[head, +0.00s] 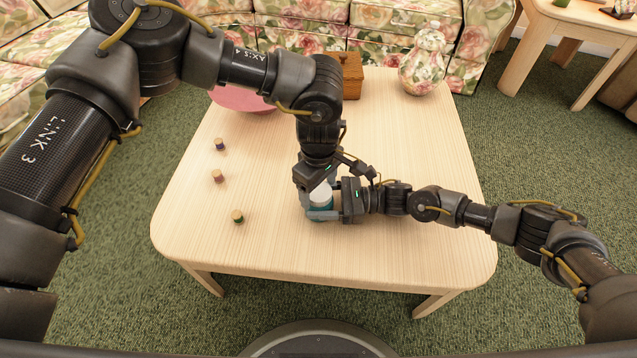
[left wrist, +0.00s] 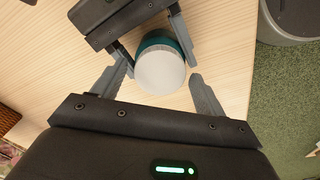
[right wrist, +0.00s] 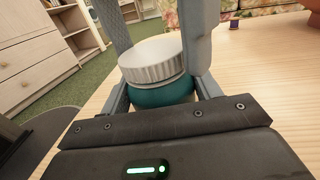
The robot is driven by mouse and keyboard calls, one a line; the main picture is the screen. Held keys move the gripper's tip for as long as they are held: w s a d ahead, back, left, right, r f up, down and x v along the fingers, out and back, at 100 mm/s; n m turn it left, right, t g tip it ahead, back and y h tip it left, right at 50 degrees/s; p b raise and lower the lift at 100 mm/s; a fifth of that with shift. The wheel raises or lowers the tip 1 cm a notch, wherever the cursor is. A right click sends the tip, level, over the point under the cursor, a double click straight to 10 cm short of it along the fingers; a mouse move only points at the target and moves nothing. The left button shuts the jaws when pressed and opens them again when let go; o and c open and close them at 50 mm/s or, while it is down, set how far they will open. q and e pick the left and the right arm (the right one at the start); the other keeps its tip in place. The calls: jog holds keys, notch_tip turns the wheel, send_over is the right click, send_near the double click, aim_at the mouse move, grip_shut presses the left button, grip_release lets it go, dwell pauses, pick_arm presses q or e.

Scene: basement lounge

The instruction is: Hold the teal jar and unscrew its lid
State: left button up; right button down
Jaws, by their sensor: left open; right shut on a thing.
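The teal jar (head: 322,213) with its white lid (head: 321,194) stands upright near the front of the table. My right gripper (head: 322,214) comes in from the right and is shut on the teal body below the lid. In the right wrist view the ribbed white lid (right wrist: 151,61) sits on the teal jar (right wrist: 161,93) between the fingers. My left gripper (left wrist: 158,85) is above the jar, pointing down, open, its fingers apart at either side of the lid (left wrist: 160,73). In the head view the left gripper partly hides the lid.
Three small spools, one purple (head: 219,144), one brownish (head: 217,176) and one green (head: 238,216), stand on the left of the table (head: 270,240). A pink bowl (head: 240,98), a wooden box (head: 351,76) and a floral jar (head: 424,66) are at the back.

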pick_arm(q)
jog(key=c, duration=1)
jog(key=n, duration=0.3)
jog(key=shift+n, duration=0.3)
jog(key=n, duration=0.5)
jog(key=shift+n, duration=1.5)
jog(key=n, duration=0.5)
jog(key=shift+n, duration=0.3)
jog(key=n, duration=1)
jog(key=shift+r, duration=0.1)
jog(key=n, duration=0.8)
jog(key=shift+n, duration=0.4)
jog(key=shift+r, duration=0.15)
jog(key=shift+r, duration=1)
